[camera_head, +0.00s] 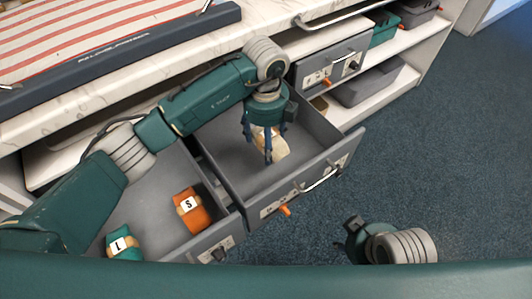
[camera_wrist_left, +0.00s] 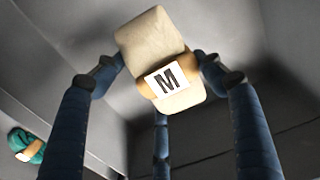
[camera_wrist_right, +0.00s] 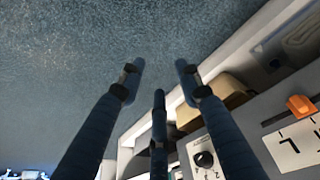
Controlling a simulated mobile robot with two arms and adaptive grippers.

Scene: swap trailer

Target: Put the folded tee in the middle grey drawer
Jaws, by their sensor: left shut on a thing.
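The folded tee is a cream roll with a tan band and an "M" label. In the left wrist view the tee (camera_wrist_left: 148,42) sits between the fingers of my left gripper (camera_wrist_left: 162,64), which are shut on it. In the head view my left gripper (camera_head: 267,148) points down inside the open middle grey drawer (camera_head: 225,160), with the tee (camera_head: 281,149) low in it. I cannot tell whether the tee touches the drawer floor. My right gripper (camera_head: 352,240) is empty, its fingers apart in the right wrist view (camera_wrist_right: 160,72), over the floor in front of the drawers.
An open grey drawer at the left (camera_head: 165,190) holds an orange roll marked "S" (camera_head: 190,210) and a teal roll marked "L" (camera_head: 124,246). Another grey drawer (camera_head: 328,62) is at the right. The striped board (camera_head: 90,40) lies on the counter. Blue carpet (camera_head: 440,150) is clear.

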